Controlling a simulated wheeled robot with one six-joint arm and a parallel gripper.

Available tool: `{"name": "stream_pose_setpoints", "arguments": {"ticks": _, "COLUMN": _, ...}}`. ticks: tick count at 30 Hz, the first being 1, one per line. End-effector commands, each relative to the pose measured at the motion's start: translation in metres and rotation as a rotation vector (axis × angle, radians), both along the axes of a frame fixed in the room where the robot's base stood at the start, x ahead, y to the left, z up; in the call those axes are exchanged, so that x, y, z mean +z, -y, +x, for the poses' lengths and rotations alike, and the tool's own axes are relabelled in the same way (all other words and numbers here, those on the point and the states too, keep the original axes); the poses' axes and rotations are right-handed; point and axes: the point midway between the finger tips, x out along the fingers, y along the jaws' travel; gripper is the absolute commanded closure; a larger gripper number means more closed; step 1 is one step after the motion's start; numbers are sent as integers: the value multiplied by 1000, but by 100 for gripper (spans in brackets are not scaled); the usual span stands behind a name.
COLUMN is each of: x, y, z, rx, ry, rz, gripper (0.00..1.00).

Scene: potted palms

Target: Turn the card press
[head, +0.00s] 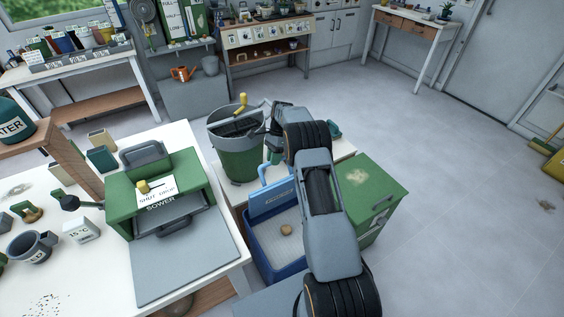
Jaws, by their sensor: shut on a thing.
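A round green tub (237,153) with a dark rim stands on a white top in the middle of the head view. It looks like the card press, though no label shows. A grey bar (232,120) crosses its top, with a yellow knob (241,104) standing up from it. My gripper (266,125) is at the tub's right rim, shut on the right end of the bar. The jaws are small and dark here, and my wrist hides part of the contact.
A green sower (120,208) stands on the white table at left. A blue tray (250,236) lies below the tub, beside my arm. A green cabinet (386,190) stands right of my arm. The floor (460,150) at right is mostly open.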

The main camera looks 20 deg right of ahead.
Motion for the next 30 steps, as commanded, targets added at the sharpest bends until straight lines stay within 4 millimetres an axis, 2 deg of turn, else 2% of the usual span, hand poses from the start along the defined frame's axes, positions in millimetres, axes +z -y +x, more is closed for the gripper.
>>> {"name": "stream_pose_setpoints", "arguments": {"ticks": 1, "x": -10, "y": -5, "z": 1, "rx": 6, "ry": -13, "rz": 4, "gripper": 100}}
{"name": "stream_pose_setpoints", "arguments": {"ticks": 9, "x": -11, "y": -11, "z": 8, "rx": 12, "ry": -15, "rz": 5, "gripper": 100}}
{"name": "stream_pose_setpoints", "arguments": {"ticks": 20, "x": -11, "y": -11, "z": 8, "rx": 13, "ry": -16, "rz": 3, "gripper": 100}}
{"name": "stream_pose_setpoints", "arguments": {"ticks": 21, "x": -11, "y": -11, "z": 8, "rx": 14, "ry": -17, "rz": 3, "gripper": 78}}
{"name": "stream_pose_setpoints", "arguments": {"ticks": 28, "x": -8, "y": -10, "z": 9, "rx": 13, "ry": -12, "rz": 3, "gripper": 56}}
{"name": "stream_pose_setpoints", "arguments": {"ticks": 30, "x": -7, "y": -10, "z": 9, "rx": 12, "ry": -11, "rz": 3, "gripper": 56}}
